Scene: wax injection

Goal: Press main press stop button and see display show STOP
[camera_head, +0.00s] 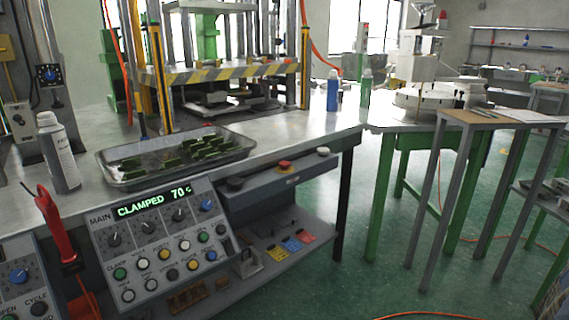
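The main press panel (155,240) is a tilted grey box marked MAIN at the lower left. Its display (152,203) reads "CLAMPED 70 c" in green. The button labels are too small to tell which one is stop. My gripper is not in view.
A metal tray (120,182) with green pieces lies on the bench (310,122) behind the panel. A spray can (60,155) and a red-handled tool (55,228) stand left of the panel. Another panel (20,280) is at the lower left.

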